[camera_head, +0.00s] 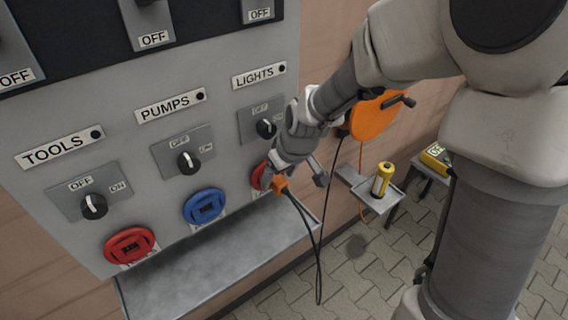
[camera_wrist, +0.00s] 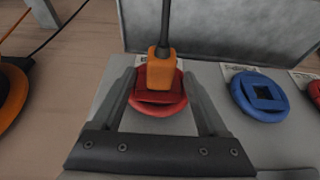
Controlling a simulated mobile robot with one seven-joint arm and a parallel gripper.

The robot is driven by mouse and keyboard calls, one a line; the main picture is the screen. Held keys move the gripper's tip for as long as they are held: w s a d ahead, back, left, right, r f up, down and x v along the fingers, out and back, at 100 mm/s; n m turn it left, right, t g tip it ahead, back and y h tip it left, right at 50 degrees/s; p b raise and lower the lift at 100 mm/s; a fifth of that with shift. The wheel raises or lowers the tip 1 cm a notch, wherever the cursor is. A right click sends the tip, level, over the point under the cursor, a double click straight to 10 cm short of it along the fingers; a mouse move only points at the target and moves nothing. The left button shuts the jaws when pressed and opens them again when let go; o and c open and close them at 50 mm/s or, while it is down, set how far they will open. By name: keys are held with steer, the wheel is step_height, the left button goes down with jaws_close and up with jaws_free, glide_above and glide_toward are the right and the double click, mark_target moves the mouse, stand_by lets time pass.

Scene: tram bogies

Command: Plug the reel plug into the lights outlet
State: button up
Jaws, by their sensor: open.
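The orange reel plug (camera_head: 280,185) is at the red lights outlet (camera_head: 258,176), the right-most outlet under the LIGHTS label (camera_head: 259,75). Its dark cable hangs down. In the wrist view the plug (camera_wrist: 160,72) overlaps the face of the red outlet (camera_wrist: 158,104), and it seems to sit in it; how deep I cannot tell. My gripper (camera_head: 283,172) is at the outlet and hides part of it. In the wrist view my gripper (camera_wrist: 160,88) is open, one finger on each side of the plug, with gaps visible.
The blue outlet (camera_head: 204,206) and another red outlet (camera_head: 130,246) are to the left. A grey ledge (camera_head: 225,262) runs below them. The orange cable reel (camera_head: 376,117) hangs to the right. A yellow cylinder (camera_head: 382,180) stands on a small shelf (camera_head: 372,203).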

steer(key=p+v, duration=0.1)
steer(key=v, duration=1.6)
steer(key=shift+r, duration=0.2)
steer(key=shift+f, duration=0.1)
steer(key=s+d+r+m+t+h, duration=0.1)
steer(key=s+d+m, duration=0.5)
steer(key=s, duration=0.8)
steer(key=d+h, duration=0.1)
steer(key=d, duration=0.2)
steer(key=shift+r+m+t+h, duration=0.3)
steer(key=shift+r+m+t, duration=0.05)
steer(key=shift+m+t, duration=0.05)
